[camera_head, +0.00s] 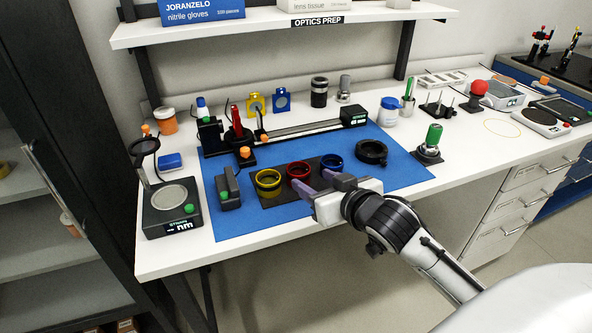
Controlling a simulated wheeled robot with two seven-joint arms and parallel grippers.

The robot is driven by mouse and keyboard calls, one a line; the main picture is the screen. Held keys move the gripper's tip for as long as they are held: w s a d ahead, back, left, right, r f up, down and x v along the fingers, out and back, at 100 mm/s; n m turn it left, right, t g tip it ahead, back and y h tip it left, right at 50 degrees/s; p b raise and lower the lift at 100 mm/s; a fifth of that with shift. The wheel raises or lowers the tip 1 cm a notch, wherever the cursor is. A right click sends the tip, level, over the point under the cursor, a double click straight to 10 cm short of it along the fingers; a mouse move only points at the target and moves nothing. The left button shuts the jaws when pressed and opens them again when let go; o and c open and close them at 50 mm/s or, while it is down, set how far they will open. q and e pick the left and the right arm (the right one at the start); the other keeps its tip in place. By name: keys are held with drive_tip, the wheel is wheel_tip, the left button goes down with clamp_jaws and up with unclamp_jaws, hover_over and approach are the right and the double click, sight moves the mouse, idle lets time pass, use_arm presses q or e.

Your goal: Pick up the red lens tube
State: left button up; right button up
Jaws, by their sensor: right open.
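The red lens tube (299,170) looks like a short open ring. It stands on a dark pad (268,199) on the blue mat, between a yellow ring (268,181) and a blue ring (331,162). My right gripper (316,182) reaches in from the lower right. Its jaws are open, with the fingertips just in front of the red tube. I cannot tell whether a finger touches it. The tube's front lower edge is partly hidden by a finger. My left gripper is not in view.
A black ring (371,152) lies right of the blue ring. A dark block with a green knob (228,189) stands left of the pad. Behind is a rail (310,127) with mounts. A green-topped post (432,141) stands right. The mat's front left (236,223) is clear.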

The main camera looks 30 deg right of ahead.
sight(304, 176)
drive_tip(key=x, duration=0.6)
drive_tip(key=shift+w+a+f+p, duration=0.1)
drive_tip(key=shift+w+f+p, duration=0.05)
drive_tip(key=shift+w+p, duration=0.15)
drive_tip(key=shift+c, duration=0.4)
drive_tip(key=c, duration=0.7)
drive_tip(key=shift+c, duration=0.4)
